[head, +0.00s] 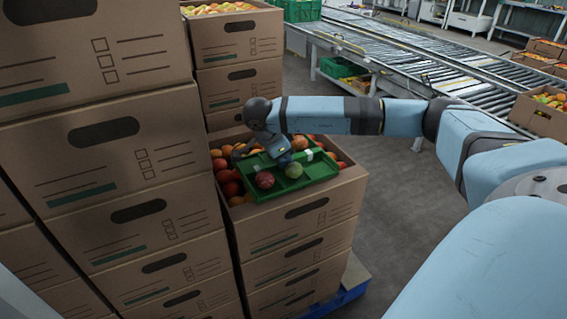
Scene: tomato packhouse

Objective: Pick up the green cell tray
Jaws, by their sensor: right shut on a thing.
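The green cell tray (318,172) is at the top of a stack of cardboard boxes, over a box (305,215) full of red and orange tomatoes. A dark red tomato (264,180) and a green one (293,170) sit in the tray. My right arm comes in from the right, and my right gripper (282,160) is down at the tray, shut on it. The wrist hides the fingertips and part of the tray. I cannot tell whether the tray rests on the tomatoes or is just above them. My left gripper is not in view.
Tall stacks of cardboard boxes (110,130) stand close on the left, and another stack (240,80) stands behind. A blue pallet (345,298) lies under the tomato box stack. Roller conveyors (440,75) run across the back right. Grey floor (390,215) is clear between.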

